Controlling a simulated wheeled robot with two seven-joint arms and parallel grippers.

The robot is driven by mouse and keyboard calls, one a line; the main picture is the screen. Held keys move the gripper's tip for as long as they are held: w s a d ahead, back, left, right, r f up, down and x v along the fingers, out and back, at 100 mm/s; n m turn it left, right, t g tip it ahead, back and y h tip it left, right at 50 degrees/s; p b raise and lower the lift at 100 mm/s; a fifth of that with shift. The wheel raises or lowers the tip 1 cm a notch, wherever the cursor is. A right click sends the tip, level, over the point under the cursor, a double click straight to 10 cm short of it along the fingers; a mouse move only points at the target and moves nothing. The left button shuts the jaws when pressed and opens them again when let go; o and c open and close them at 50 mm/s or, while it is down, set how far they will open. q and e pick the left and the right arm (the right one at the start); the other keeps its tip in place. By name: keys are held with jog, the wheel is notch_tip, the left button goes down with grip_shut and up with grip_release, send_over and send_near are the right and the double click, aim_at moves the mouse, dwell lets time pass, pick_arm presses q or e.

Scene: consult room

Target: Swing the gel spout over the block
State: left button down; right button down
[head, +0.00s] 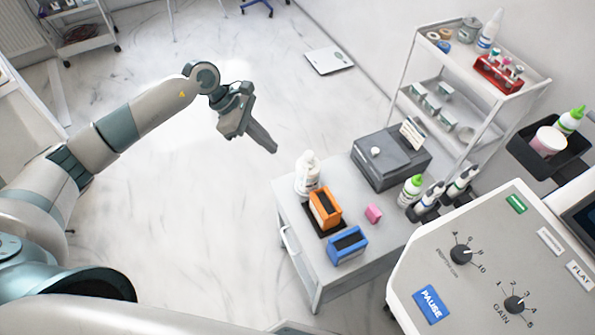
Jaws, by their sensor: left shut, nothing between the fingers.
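A white pump bottle (307,178), which looks like the gel dispenser, stands at the left back corner of the small grey table. Its spout is too small to tell which way it points. An orange block (325,208) with a dark top sits on a black pad just in front of the bottle. My right gripper is out of view.
A grey box (391,158) stands at the table's back. Green-capped (411,190) and other bottles stand along its right side. A control panel (470,270) fills the lower right. A shelf cart (470,75) stands behind. The floor left of the table is clear.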

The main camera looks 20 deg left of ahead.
pick_arm(q)
jog(key=p, duration=0.6)
send_near(305, 179)
jog(key=x, duration=0.5)
jog(key=shift+w+f, duration=0.1)
jog(key=shift+f, duration=0.1)
jog(key=shift+d+f, duration=0.25)
jog(key=shift+f, duration=0.25)
jog(key=shift+w+b, duration=0.1)
jog(key=shift+b, duration=0.2)
